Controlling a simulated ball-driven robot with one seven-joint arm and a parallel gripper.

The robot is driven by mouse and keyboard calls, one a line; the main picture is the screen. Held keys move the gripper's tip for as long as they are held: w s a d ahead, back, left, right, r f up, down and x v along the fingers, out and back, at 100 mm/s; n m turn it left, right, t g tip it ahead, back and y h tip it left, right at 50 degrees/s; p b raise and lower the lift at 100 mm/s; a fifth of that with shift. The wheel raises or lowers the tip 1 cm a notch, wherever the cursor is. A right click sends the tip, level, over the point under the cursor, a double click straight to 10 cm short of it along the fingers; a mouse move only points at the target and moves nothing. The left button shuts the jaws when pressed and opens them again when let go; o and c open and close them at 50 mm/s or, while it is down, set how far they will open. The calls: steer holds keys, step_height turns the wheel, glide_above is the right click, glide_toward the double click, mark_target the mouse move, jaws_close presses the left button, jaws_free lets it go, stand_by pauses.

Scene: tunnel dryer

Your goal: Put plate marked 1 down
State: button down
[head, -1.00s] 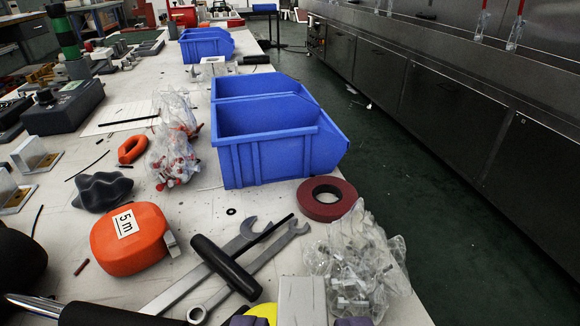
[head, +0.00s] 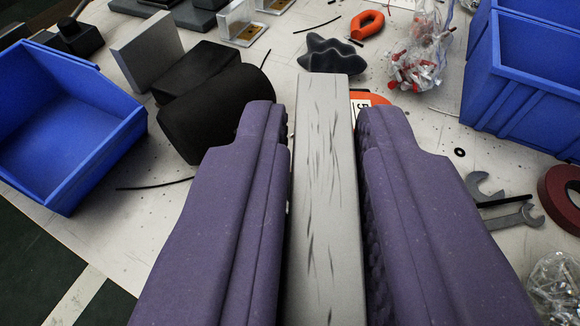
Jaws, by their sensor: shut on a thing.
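My gripper (head: 322,108) fills the lower middle of the head view. Its two purple fingers are shut on a long grey plate (head: 322,200), seen along its narrow, dark-scuffed edge. No number shows on this edge, and its broad faces are hidden by the fingers. The held plate's far end points up the picture, towards the dark lobed knob. I cannot tell whether its lower side touches the table. A similar grey slab (head: 147,52) stands upright at the upper left, against a black rounded object (head: 217,100).
A blue bin (head: 62,125) stands at the left table edge, and other blue bins (head: 525,85) at the right. The lobed knob (head: 331,55), an orange tape measure mostly hidden behind the plate, a clear bag (head: 420,55) and wrenches (head: 510,210) lie around. Bare table (head: 150,225) shows at lower left.

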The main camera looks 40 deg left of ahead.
step_height(320, 180, down, 10)
steer(key=b, duration=0.3)
steer(key=shift+f+b, duration=0.15)
steer(key=shift+b, duration=0.25)
steer(key=c, duration=1)
jaws_free()
